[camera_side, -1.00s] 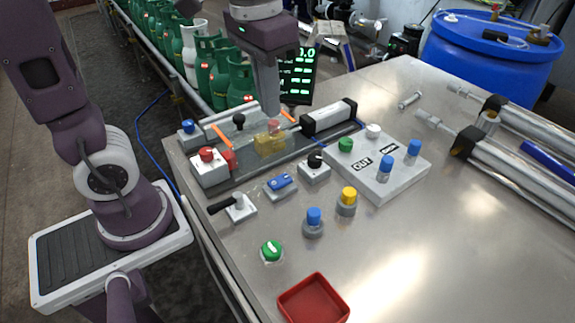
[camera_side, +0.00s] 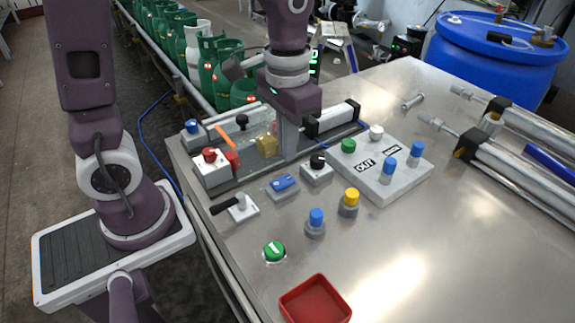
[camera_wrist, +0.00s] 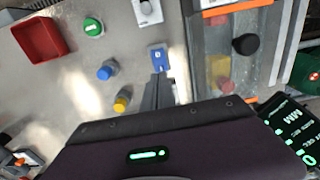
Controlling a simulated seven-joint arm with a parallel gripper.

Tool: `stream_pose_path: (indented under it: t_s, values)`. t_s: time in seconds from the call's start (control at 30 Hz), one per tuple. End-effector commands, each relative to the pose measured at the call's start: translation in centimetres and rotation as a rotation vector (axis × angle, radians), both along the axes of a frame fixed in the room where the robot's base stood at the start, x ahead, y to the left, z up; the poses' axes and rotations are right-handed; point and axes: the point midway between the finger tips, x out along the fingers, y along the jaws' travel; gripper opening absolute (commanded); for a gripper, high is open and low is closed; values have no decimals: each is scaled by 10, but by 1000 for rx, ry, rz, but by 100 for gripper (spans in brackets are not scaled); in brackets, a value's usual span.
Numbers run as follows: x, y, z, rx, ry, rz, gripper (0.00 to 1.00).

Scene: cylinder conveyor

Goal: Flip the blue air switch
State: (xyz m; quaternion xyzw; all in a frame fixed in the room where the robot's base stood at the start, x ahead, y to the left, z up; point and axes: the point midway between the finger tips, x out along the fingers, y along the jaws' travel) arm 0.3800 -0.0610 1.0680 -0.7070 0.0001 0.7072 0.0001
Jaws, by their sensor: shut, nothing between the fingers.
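The blue air switch (camera_side: 284,183) is a blue rocker on a small light plate, on the metal table just in front of the clear-covered fixture. It also shows in the wrist view (camera_wrist: 159,60), right by the fingertips. My gripper (camera_side: 289,157) points down behind the switch in the side view, its fingers shut and empty. In the wrist view the shut fingers (camera_wrist: 159,80) end at the near edge of the blue rocker. I cannot tell whether they touch it.
A black-handled lever (camera_side: 240,205) and a black knob (camera_side: 317,163) flank the switch. The clear-covered fixture (camera_side: 245,150) holds a yellow block (camera_side: 266,146). Blue (camera_side: 316,222) and yellow (camera_side: 349,201) buttons stand in front; a red tray (camera_side: 315,302) lies nearer.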

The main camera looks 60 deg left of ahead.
Motion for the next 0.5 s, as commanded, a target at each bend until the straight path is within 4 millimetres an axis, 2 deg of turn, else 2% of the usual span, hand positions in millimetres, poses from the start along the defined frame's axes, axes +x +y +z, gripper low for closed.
stream_pose_path:
  t_s: [0.1,0.2,0.33,0.5]
  values:
    - [-1,0,-24,0,5,0,0]
    - [-1,0,-39,0,5,0,0]
    - [0,0,-51,0,2,0,0]
    - [0,0,-55,0,-1,0,0]
